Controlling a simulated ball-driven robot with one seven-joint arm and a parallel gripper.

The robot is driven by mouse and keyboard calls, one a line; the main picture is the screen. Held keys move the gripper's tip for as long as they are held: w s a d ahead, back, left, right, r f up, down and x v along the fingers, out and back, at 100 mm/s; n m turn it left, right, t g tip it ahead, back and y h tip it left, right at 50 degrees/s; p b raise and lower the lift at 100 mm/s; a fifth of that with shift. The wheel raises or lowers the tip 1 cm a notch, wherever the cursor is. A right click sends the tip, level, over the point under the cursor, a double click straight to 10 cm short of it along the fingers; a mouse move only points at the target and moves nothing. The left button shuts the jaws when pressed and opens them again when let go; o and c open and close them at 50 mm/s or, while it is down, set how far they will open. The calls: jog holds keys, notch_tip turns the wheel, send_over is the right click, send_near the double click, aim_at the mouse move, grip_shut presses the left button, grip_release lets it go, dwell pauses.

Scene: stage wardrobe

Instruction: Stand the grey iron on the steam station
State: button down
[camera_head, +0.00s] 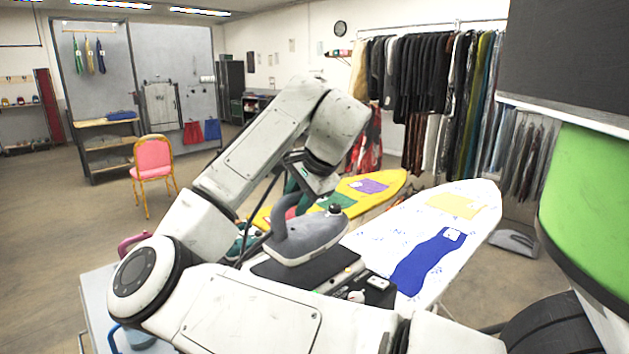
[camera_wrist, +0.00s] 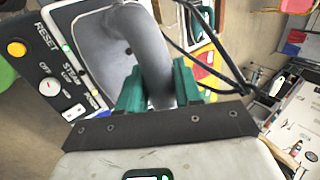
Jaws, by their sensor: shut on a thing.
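The grey iron (camera_head: 318,236) is at the middle of the head view, over the dark top plate of the steam station (camera_head: 292,275). Its sole looks roughly level and very close to the plate; I cannot tell for certain whether it touches. In the wrist view the grey iron (camera_wrist: 100,45) fills the top, with its curved handle between my teal fingers. My gripper (camera_wrist: 159,80) is shut on this handle. The steam station's control panel (camera_wrist: 45,68) shows at the left, with an orange reset button and a white dial. Part of the plate is hidden by my arm.
A white ironing board (camera_head: 395,225) with a blue cloth (camera_head: 428,262) and a yellow cloth (camera_head: 455,205) lies right of the station. A yellow board (camera_head: 385,187) is behind it. A clothes rail (camera_head: 430,90) stands at the back. A pink chair (camera_head: 154,158) stands left on open floor.

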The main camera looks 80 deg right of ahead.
aim_at(291, 229)
jog(key=shift+w+a+f, duration=0.35)
jog(key=shift+w+f, duration=0.15)
jog(key=shift+f, duration=0.1)
jog(key=f, duration=0.1)
jog(key=f+p, duration=0.1)
jog(key=shift+w+a+f, duration=0.2)
jog(key=shift+w+f, duration=0.1)
jog(key=shift+f, duration=0.7)
jog(key=c, duration=0.8)
grip_release()
jog(key=shift+o, duration=0.2)
jog(key=v, duration=1.2)
jog(key=shift+s+a+f, duration=0.1)
